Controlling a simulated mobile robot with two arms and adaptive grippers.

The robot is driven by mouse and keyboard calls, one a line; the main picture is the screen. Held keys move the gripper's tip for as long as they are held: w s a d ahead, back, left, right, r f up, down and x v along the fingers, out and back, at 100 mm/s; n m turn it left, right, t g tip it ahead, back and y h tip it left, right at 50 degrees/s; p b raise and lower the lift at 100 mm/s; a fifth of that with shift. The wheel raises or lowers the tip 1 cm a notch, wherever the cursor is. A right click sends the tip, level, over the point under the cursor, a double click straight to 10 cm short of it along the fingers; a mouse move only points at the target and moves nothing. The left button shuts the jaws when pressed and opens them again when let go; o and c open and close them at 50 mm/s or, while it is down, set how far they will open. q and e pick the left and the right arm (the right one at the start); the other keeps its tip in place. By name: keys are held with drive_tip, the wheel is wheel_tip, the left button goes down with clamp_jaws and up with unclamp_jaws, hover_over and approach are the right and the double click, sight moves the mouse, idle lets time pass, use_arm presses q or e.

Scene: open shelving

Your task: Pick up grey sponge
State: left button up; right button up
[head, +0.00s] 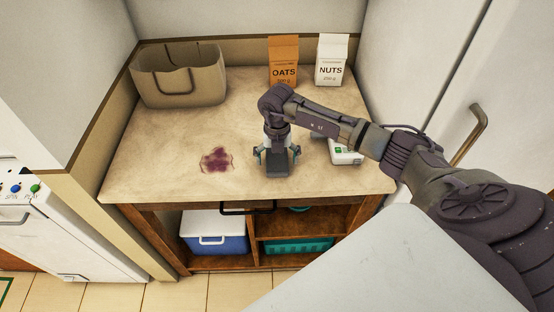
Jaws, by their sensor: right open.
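The grey sponge (277,167) is a small dark grey block on the beige countertop, near its front edge and right of a purple stain. My right gripper (277,156) points down over it, with one finger at each side of the block. The fingers are open, and I cannot tell whether they touch it. The gripper and wrist hide the sponge's back part. My left gripper is not in view.
A purple stain (217,160) marks the countertop (150,165). A tan bag (180,82) stands at back left, with an oats carton (283,62) and a nuts carton (331,62) behind. My forearm partly hides a white object (345,155). A blue cooler (215,238) sits below.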

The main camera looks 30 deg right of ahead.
sight(277, 159)
drive_tip(key=c, duration=0.9)
drive_tip(key=shift+r, duration=0.1)
wheel_tip(277, 159, up, 4)
drive_tip(key=shift+w+f+b, duration=0.1)
drive_tip(key=shift+f+b, duration=0.05)
drive_tip(key=shift+b, duration=0.7)
drive_tip(key=shift+s+d+r+b, duration=0.55)
drive_tip(key=shift+s+d+r, duration=0.5)
drive_tip(key=shift+d, duration=0.7)
drive_tip(key=shift+s+d+r+b, duration=0.55)
drive_tip(key=shift+s+d+r, duration=0.2)
drive_tip(key=shift+d+r, duration=0.8)
drive_tip(key=shift+s+d+r+b, duration=0.55)
drive_tip(key=shift+s+d+r, duration=0.4)
drive_tip(key=shift+d, duration=0.95)
drive_tip(key=shift+o, duration=0.2)
drive_tip(key=shift+c, duration=1.3)
